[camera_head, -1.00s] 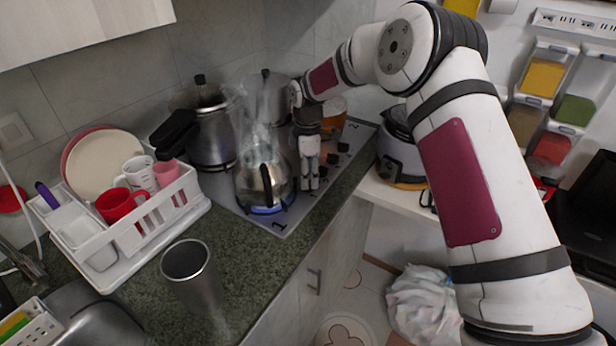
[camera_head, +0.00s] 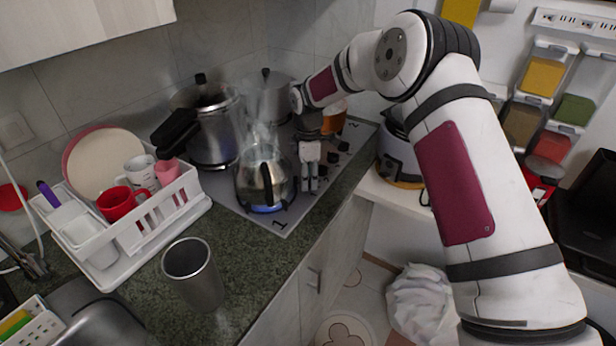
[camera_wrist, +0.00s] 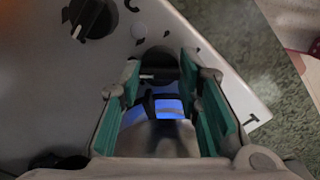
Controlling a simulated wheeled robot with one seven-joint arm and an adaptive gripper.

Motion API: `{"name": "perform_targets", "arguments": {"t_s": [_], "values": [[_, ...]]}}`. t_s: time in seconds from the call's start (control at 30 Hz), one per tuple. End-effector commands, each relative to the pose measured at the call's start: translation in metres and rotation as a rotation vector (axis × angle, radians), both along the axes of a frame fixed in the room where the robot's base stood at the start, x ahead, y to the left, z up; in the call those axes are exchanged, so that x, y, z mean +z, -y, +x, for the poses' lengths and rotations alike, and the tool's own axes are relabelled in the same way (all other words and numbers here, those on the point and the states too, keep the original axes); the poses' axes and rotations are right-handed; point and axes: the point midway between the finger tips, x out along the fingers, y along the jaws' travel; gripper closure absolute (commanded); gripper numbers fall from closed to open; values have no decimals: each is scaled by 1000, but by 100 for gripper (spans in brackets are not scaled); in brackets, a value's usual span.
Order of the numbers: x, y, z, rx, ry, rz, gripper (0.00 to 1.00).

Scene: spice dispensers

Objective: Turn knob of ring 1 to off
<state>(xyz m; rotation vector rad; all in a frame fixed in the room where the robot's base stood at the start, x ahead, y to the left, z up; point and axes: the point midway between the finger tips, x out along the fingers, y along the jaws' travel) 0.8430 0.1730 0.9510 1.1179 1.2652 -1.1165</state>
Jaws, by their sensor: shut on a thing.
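The cooktop (camera_head: 228,192) has a plate marked 1, and a steaming silver kettle (camera_head: 262,184) stands on ring 1 with blue flame below it. My gripper (camera_head: 309,188) points down at the row of black knobs beside the kettle. In the wrist view my teal fingers (camera_wrist: 160,80) close around the black knob (camera_wrist: 158,62) nearest the 1 mark (camera_wrist: 258,121). The knob's lower part is hidden by the kettle and fingers. Blue flame (camera_wrist: 168,108) glows between the fingers.
Another black knob (camera_wrist: 92,17) is apart from my fingers. A pressure cooker (camera_head: 214,135) and a second pot (camera_head: 266,97) stand behind the kettle. A dish rack (camera_head: 150,235) and a steel cup (camera_head: 193,275) are on the counter at left.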

Motion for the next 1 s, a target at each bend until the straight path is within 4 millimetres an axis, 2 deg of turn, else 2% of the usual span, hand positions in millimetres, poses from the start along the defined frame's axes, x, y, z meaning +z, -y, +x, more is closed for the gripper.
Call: {"name": "perform_targets", "arguments": {"t_s": [0.27, 0.7, 1.0], "values": [[-2, 1, 2, 121, -1, 0, 97], [-3, 1, 2, 478, -1, -1, 97], [-2, 1, 1, 662, -2, -1, 97]]}}
